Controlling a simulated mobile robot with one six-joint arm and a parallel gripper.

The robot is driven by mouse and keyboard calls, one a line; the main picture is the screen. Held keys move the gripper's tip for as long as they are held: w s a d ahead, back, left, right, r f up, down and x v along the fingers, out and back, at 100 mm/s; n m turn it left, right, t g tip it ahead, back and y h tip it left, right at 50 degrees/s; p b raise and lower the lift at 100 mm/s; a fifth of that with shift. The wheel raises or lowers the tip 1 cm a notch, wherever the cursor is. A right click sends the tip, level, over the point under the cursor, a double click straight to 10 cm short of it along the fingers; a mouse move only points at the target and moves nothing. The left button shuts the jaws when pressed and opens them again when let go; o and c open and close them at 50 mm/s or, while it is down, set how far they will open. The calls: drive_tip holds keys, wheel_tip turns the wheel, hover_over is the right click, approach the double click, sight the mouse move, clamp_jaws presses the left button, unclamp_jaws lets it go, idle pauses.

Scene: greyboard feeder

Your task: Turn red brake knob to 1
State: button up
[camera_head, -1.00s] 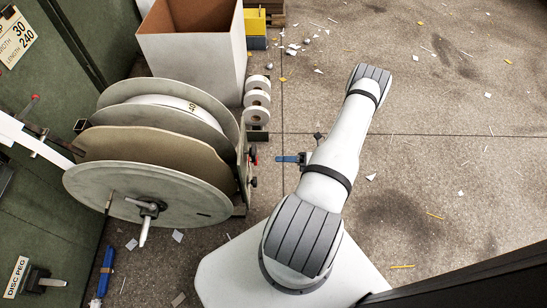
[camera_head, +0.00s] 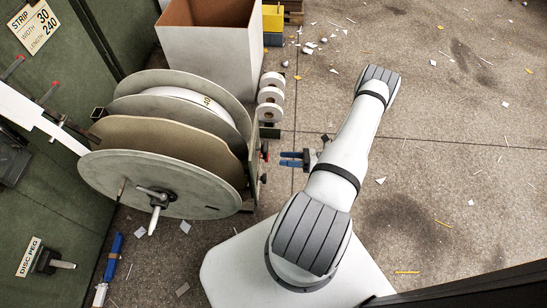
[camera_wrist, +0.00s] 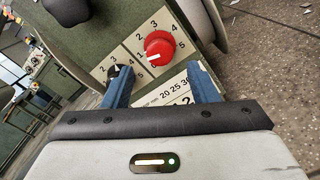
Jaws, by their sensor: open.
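The red brake knob (camera_wrist: 159,47) is a round red knob with a short white mark, on a white dial plate (camera_wrist: 137,37) with numbers around it. The mark sits left of the knob's middle and slightly low; I cannot tell exactly which number it points to. My gripper (camera_wrist: 160,85) is open, its two blue fingers apart and empty. In the wrist view the knob lies beyond and between the fingertips, not touched. In the head view my gripper (camera_head: 292,160) is right of the feeder's side, fingers pointing left at it; the dial face is hidden there.
A black knob (camera_wrist: 117,76) on another numbered dial sits left of the red one, close to the left finger. A scale plate (camera_wrist: 172,92) lies below. The large reel (camera_head: 165,180) and a box (camera_head: 210,45) stand left. Floor at right is clear except scraps.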

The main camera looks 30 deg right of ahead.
drive_tip(key=b+x, duration=0.1)
drive_tip(key=x, duration=0.4)
drive_tip(key=shift+a, duration=0.15)
drive_tip(key=c, duration=1)
drive_tip(key=shift+o, duration=0.2)
drive_tip(key=shift+n, duration=0.3)
drive_tip(key=o, duration=1)
drive_tip(key=shift+c, duration=0.2)
